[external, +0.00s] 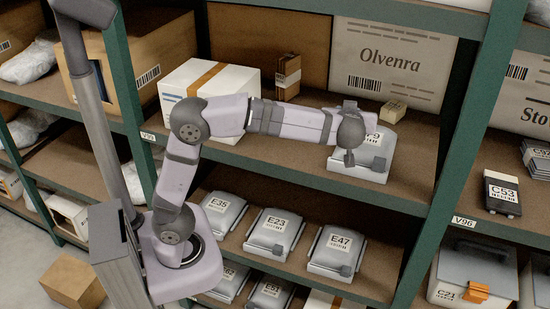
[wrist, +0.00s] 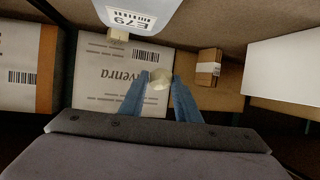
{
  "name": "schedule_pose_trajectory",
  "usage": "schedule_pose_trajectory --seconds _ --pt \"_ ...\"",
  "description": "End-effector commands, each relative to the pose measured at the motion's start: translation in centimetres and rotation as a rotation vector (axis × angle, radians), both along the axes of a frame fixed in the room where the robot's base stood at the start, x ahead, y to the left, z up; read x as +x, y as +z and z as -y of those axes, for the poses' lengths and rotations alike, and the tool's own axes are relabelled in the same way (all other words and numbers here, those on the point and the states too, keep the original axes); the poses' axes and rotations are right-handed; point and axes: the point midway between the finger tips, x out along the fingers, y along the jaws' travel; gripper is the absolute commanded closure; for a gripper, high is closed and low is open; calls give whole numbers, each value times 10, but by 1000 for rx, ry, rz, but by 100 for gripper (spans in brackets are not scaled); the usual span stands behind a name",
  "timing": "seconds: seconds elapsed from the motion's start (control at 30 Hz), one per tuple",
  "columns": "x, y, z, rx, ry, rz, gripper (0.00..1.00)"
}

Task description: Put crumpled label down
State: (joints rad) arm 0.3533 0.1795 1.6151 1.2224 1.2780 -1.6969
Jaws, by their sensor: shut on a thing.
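The crumpled label (wrist: 160,79) is a small pale, beige wad. In the wrist view it sits between the tips of the two blue fingers of my gripper (wrist: 159,84), which are shut on it. Behind it is the large Olvenra carton (wrist: 110,72). In the external view my wrist end is over the upper shelf, in front of the grey E79 bin (external: 366,168); the fingers and label are hidden there. The bin also shows upside down at the top of the wrist view (wrist: 140,15). I cannot tell whether the label touches anything below.
A white carton with brown tape (external: 225,82) stands left on the shelf. A small brown box (external: 288,76) and a tiny beige box (external: 394,112) stand near the Olvenra carton. Green rack posts (external: 448,150) flank the bay. Grey bins, including E23 (external: 274,234), fill the shelf below.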

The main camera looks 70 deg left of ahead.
Motion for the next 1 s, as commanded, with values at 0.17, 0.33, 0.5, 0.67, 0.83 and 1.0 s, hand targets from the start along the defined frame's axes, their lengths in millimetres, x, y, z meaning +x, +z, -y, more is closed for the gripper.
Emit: schedule_pose_trajectory --seconds 0.17,0.33,0.5,0.67,0.83,1.0 --pt "35 2 -81 0 23 2 94" --pt "53 6 -154 1 32 2 94" --pt "58 9 -200 1 35 2 94" --pt "58 9 -227 0 35 -1 94" --pt "59 -15 -222 0 32 -2 94" --pt "59 -35 -222 1 33 -3 94"
